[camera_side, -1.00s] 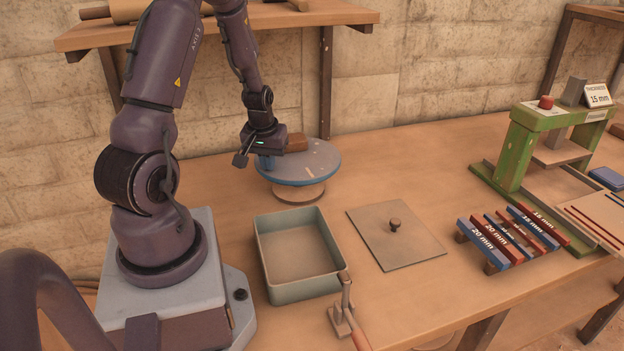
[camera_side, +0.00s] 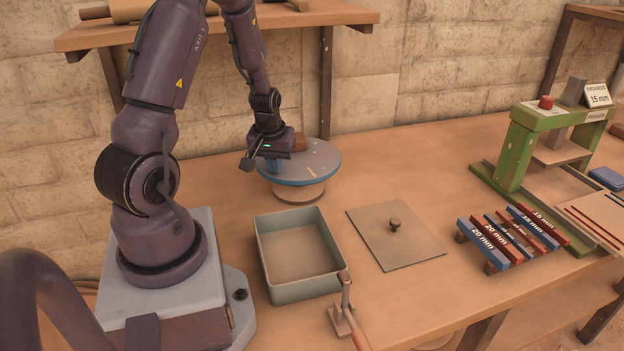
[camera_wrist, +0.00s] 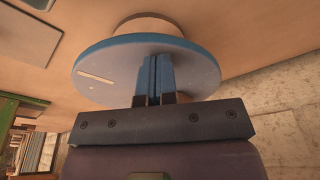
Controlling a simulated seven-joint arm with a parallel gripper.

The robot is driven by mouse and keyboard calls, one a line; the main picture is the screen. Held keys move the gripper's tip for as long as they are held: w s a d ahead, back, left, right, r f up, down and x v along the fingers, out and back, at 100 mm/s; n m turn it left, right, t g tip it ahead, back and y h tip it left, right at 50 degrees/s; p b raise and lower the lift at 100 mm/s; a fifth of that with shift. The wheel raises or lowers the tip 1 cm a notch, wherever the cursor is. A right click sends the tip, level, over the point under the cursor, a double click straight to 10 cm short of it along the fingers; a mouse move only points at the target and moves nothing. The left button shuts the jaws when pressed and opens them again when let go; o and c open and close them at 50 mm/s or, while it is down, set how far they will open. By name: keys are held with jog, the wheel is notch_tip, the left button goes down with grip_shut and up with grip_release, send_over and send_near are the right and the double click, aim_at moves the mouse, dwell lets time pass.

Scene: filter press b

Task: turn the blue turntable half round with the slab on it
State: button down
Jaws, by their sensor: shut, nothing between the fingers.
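The blue turntable (camera_side: 322,163) is a round disc with pale marks on a brown base, on the bench near the wall. It also shows in the wrist view (camera_wrist: 108,58). A brown block, seemingly the slab (camera_side: 301,141), sits at the back of the disc, partly hidden behind my gripper. It does not show in the wrist view. My gripper (camera_side: 274,166) is at the left front edge of the turntable, fingers down.
An open grey-green tray (camera_side: 257,252) stands in front of the turntable. A flat lid with a knob (camera_side: 394,224) lies to its right. A lever (camera_side: 343,305) stands at the tray's front corner. Labelled bars (camera_side: 505,238) and a green press (camera_side: 515,150) are at right.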

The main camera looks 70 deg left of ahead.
aim_at(305, 175)
jog(key=shift+w+d, duration=0.5)
jog(key=shift+d, duration=0.05)
jog(key=shift+w, duration=0.1)
jog(key=shift+w+d, duration=0.55)
jog(key=shift+w, duration=0.1)
jog(key=shift+w, duration=0.15)
jog(key=shift+w+d, duration=0.4)
jog(key=shift+w, duration=0.35)
jog(key=shift+w, duration=0.1)
dwell(0.4)
jog(key=shift+w+d, duration=0.2)
jog(key=shift+w, duration=0.6)
